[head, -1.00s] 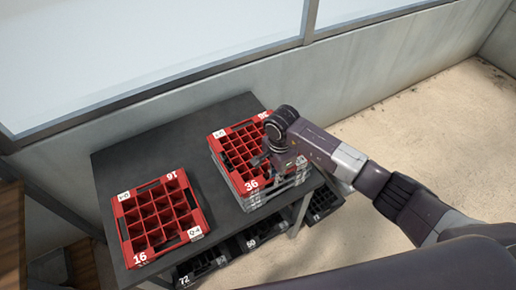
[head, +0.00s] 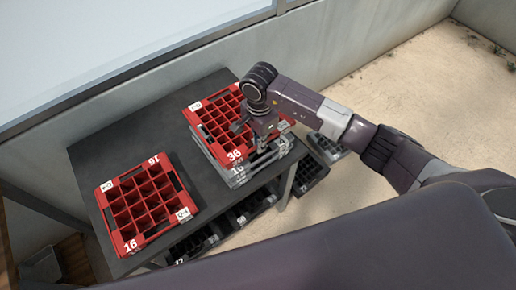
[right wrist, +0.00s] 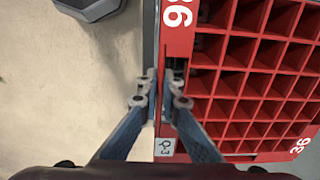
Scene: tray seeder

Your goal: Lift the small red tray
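A red tray marked 36 (head: 237,155) with many small square cells sits on top of a stack of grey trays (head: 240,176) at the table's right end. My right gripper (head: 263,148) is at this tray's near right side, and its wrist hides part of the rim. In the right wrist view, the fingers (right wrist: 165,88) straddle the red rim (right wrist: 174,45), one outside and one in the handle slot, closed on it. I cannot tell whether the tray is clear of the stack. My left gripper is out of view.
Another red tray marked 16 (head: 108,217), with larger cells, lies on the dark table (head: 90,155) at the left. Black trays (head: 240,215) stand beneath the table. A wall and window run behind. Bare table lies between the red trays.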

